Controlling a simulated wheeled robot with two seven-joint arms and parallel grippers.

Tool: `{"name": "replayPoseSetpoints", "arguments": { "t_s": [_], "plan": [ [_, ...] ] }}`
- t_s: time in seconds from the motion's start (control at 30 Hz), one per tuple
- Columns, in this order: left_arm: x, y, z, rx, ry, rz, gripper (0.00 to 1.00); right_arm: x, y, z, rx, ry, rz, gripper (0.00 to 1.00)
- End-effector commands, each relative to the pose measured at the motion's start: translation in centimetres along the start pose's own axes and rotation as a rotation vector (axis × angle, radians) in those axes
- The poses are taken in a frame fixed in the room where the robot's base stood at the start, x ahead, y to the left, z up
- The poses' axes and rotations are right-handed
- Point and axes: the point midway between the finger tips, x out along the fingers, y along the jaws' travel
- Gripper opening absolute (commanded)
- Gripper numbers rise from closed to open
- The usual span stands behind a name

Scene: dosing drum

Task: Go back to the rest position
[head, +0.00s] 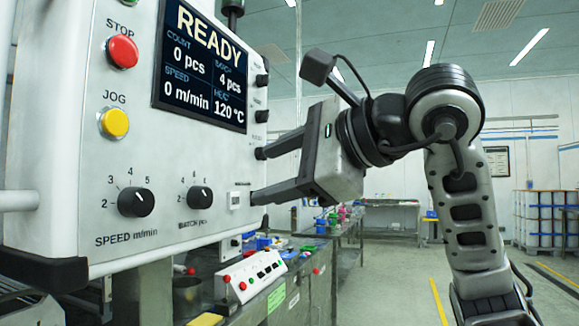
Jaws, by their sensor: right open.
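My right gripper (257,174) comes in from the right with its two dark fingers spread apart and pointing left. Its fingertips are at the right edge of a grey control panel (60,150), near the black knobs on that edge. I cannot tell whether they touch it. Nothing shows between the fingers. The panel's screen (205,66) reads READY, 0 pcs, 4 pcs, 0 m/min and 120 °C. A red stop button (122,52), a yellow jog button (115,123), a speed dial (136,202) and a batch dial (199,197) are on its face. My left gripper is out of view.
A lower box with red buttons (251,275) stands below the panel. A metal workbench (345,245) with coloured items runs back behind my gripper. Blue-and-white drums (545,220) stand at the far right. The floor right of centre is open, with yellow lines (438,300).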

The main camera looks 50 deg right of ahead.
Motion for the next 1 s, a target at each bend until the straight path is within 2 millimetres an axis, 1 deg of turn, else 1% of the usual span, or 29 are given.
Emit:
{"name": "replayPoseSetpoints", "arguments": {
  "t_s": [0.03,0.1,0.2,0.8,0.87,0.9,0.97,1.0],
  "plan": [
    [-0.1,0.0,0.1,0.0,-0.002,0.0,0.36,-0.7,-0.1,0.0,0.001,0.0,-0.004,0.55],
    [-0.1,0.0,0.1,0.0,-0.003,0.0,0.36,-1.4,-0.1,0.0,0.001,-0.001,-0.002,0.55],
    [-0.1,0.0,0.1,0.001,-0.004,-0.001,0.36,-1.9,0.0,0.0,0.001,0.001,-0.001,0.55],
    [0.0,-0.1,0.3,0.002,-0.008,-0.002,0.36,-1.9,0.0,0.0,0.0,-0.001,0.003,0.55],
    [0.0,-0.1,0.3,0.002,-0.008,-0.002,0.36,-1.5,0.4,0.2,0.0,-0.011,0.021,0.55],
    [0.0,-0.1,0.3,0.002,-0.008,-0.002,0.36,-0.9,0.9,0.6,0.0,-0.029,0.047,0.55],
    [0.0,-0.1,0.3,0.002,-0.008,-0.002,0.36,0.5,2.4,1.4,0.004,-0.071,0.118,0.55],
    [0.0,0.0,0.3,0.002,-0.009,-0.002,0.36,1.7,3.9,2.2,0.012,-0.114,0.186,0.55]
  ]
}}
